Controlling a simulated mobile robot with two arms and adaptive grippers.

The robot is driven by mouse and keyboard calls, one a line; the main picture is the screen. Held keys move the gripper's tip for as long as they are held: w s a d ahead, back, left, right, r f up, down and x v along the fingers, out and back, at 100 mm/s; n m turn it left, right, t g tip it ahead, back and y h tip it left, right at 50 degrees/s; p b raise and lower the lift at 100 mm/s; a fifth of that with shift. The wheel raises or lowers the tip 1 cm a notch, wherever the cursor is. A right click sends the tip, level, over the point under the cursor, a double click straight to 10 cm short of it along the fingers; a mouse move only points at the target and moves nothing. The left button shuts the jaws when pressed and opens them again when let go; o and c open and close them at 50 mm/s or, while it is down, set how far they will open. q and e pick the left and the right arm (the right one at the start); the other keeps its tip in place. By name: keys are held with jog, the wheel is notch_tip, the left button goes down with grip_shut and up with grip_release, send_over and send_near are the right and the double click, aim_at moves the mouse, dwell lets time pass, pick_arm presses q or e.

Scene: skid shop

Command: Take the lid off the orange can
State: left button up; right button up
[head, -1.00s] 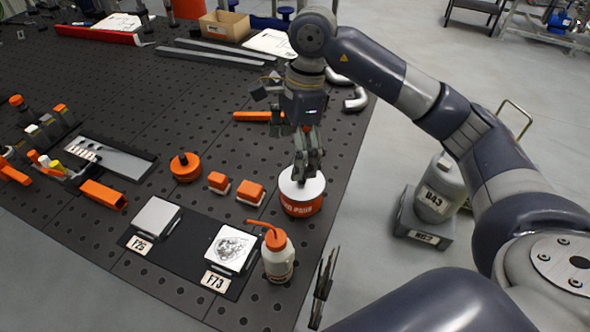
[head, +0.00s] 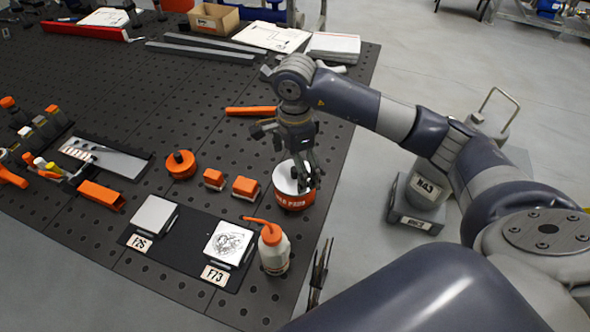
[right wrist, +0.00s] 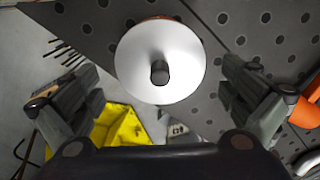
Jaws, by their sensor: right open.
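The orange can (head: 294,202) stands upright on the dark perforated table near its right edge. Its round white lid (head: 282,178) lies on top. In the right wrist view the lid (right wrist: 142,50) is seen from above, with a dark knob (right wrist: 160,72) at its middle; a sliver of orange shows behind it. My right gripper (head: 306,184) is over the can, with its fingers in front of the lid in the head view. In the right wrist view the gripper (right wrist: 160,90) is open, fingers apart on both sides of the lid and holding nothing. My left gripper is not in view.
An orange-capped bottle (head: 274,252) stands in front of the can. Two small orange blocks (head: 245,188) and an orange round piece (head: 181,165) lie to its left. A dark mat (head: 190,245) carries two plates. Thin dark rods (head: 320,272) stand by the table's right edge. A grey jug (head: 428,186) stands beyond it.

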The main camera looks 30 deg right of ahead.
jog(key=shift+f, duration=0.95)
jog(key=shift+c, duration=0.6)
